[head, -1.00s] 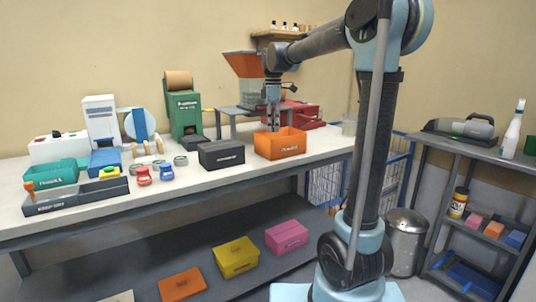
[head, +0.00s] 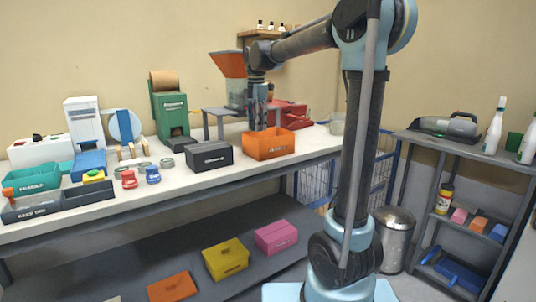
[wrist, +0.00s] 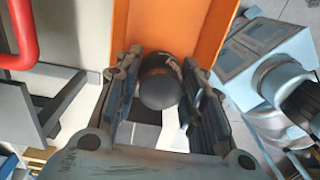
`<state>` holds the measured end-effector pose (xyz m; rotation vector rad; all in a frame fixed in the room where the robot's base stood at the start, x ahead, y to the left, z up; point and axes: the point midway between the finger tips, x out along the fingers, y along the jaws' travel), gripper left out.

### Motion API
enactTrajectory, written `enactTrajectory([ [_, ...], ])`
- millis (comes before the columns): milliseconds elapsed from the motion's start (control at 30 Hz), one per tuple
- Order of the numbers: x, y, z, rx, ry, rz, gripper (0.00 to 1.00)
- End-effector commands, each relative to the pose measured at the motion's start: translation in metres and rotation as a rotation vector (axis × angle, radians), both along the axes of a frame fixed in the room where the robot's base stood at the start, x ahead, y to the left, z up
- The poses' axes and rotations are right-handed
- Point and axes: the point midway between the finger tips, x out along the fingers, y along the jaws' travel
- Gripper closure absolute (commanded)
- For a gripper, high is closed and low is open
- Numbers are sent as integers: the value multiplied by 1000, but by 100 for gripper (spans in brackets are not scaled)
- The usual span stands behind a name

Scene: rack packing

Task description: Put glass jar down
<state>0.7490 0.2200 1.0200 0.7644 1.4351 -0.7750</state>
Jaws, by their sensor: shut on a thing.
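My gripper (head: 262,120) points down at the orange bin (head: 270,147) on the workbench, its fingertips close to the bin's rear rim. In the wrist view my gripper (wrist: 160,92) has its fingers on either side of a dark, round-topped thing (wrist: 158,85), which looks like the lid of the glass jar. The gripper is shut on it. The orange bin (wrist: 205,18) also shows in the wrist view, just beyond the jar. The jar's glass body is hidden below its top, and I cannot make it out in the head view. I cannot tell whether it touches anything below.
A dark grey bin (head: 209,158) stands left of the orange one. A grey stand (head: 222,116) and red equipment (head: 292,114) are behind. Several small objects occupy the bench's left side. A side shelf (head: 440,148) stands right. Some bare bench shows right of the orange bin.

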Motion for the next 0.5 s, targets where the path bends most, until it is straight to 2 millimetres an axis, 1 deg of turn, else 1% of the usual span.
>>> enactTrajectory([
  [300,0,0,-46,0,0,15,90],
  [500,0,0,-59,0,0,14,90],
])
